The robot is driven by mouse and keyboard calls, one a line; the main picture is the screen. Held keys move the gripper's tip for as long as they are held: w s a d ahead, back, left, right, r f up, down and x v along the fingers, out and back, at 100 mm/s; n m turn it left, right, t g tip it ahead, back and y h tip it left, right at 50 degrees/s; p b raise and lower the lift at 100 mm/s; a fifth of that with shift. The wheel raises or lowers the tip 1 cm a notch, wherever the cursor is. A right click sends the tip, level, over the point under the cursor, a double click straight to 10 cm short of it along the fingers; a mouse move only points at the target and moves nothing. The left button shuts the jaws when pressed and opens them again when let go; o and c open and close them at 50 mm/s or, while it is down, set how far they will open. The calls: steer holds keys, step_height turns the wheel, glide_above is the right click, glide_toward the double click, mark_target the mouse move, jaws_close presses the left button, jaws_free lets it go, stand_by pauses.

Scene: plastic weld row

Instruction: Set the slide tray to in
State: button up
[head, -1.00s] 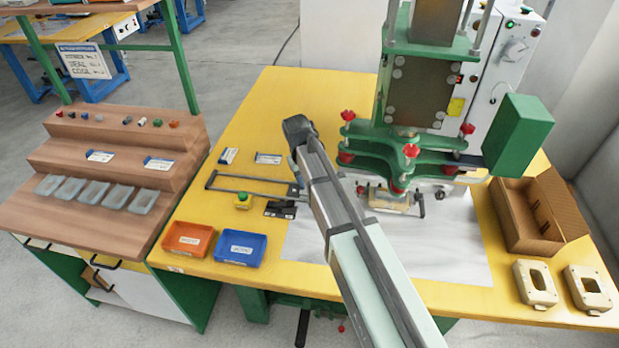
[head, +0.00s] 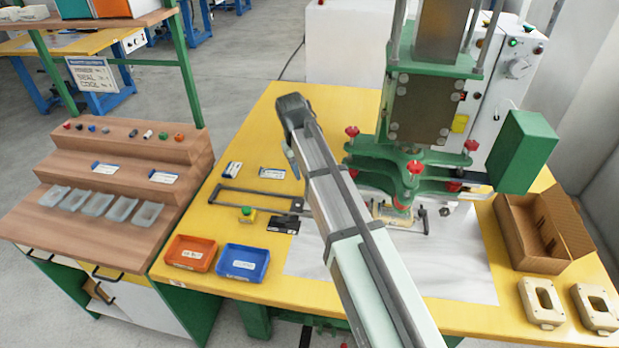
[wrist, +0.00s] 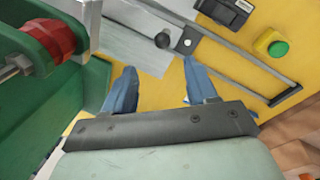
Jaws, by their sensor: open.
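The slide tray's dark rail frame (head: 255,194) lies on the yellow table left of the press, running right behind my arm. In the wrist view, the frame (wrist: 240,65) crosses the upper right. A dark round knob (wrist: 162,40) and a small metal bracket with a hole (wrist: 186,42) sit at its inner end, beside a grey plate (wrist: 128,42). My gripper (wrist: 155,80) is open and empty, its two blue fingers wide apart. The knob appears just beyond the fingers, apparently untouched. In the head view my arm hides most of the gripper and the inner rail end.
The green press (head: 425,165) with red knobs stands right of my arm, close beside the gripper in the wrist view. A green button (head: 247,214) and black device (head: 285,225) are near the rails. Orange (head: 190,253) and blue (head: 242,263) bins sit in front.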

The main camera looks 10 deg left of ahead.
steer(key=shift+s+a+r, duration=0.1)
steer(key=shift+a+r, duration=0.1)
steer(key=shift+r, duration=1)
steer(key=shift+a, duration=0.1)
